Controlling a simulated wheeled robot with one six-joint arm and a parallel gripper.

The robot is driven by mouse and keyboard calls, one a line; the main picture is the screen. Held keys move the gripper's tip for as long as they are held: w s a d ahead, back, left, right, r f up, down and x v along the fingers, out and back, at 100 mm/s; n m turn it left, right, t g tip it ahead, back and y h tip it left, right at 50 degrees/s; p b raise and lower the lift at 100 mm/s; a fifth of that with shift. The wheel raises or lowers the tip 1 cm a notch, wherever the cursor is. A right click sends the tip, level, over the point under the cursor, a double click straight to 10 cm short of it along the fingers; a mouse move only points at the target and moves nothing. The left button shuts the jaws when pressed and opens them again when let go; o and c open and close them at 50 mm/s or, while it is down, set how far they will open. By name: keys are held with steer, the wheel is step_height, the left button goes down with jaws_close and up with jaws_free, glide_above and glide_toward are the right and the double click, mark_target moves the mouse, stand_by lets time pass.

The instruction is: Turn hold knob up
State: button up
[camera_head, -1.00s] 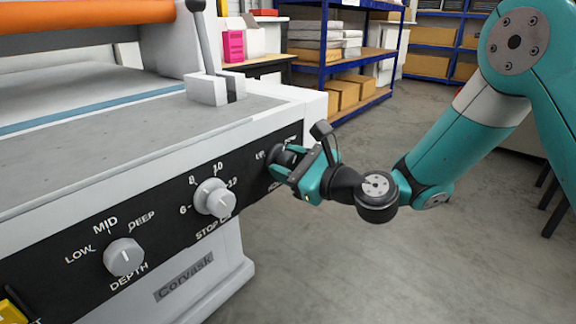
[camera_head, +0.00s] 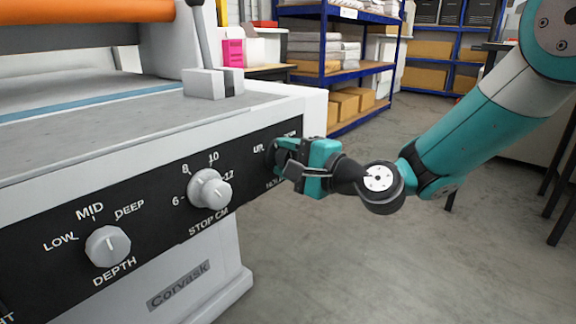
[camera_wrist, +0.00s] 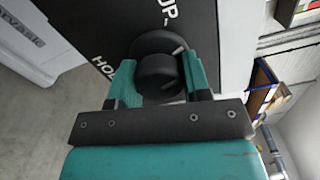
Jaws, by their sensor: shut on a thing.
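The hold knob (camera_wrist: 158,72) is round and black on the machine's black front panel. In the wrist view it sits between the two teal fingers of my gripper (camera_wrist: 160,82), which is shut on it. A short pale mark shows at the knob's upper right edge, on the side of the "UP" lettering (camera_wrist: 168,12). The "HOLD" lettering (camera_wrist: 105,68) is partly cut off by a finger. In the head view my gripper (camera_head: 281,154) reaches the panel's right end from the right and hides most of the knob.
A stop knob (camera_head: 210,188) and a depth knob (camera_head: 107,246), both light grey, sit farther left on the panel. A lever (camera_head: 203,45) stands on top of the machine. Blue shelving (camera_head: 325,60) with boxes is behind. The floor (camera_head: 330,260) right of the machine is clear.

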steer(key=n+b, duration=0.1)
steer(key=n, duration=0.1)
steer(key=n+b, duration=0.2)
steer(key=shift+f+n, duration=0.2)
steer(key=shift+n, duration=0.1)
steer(key=shift+r+n+b, duration=0.1)
steer(key=shift+n+b, duration=1)
steer(key=shift+n, duration=0.5)
steer(key=o, duration=0.9)
steer(key=shift+r, duration=0.1)
steer(key=shift+s+d, duration=0.1)
steer(key=b+v, duration=0.1)
steer(key=v, duration=1.6)
steer(key=shift+s+d+b, duration=0.1)
steer(key=shift+b, duration=0.2)
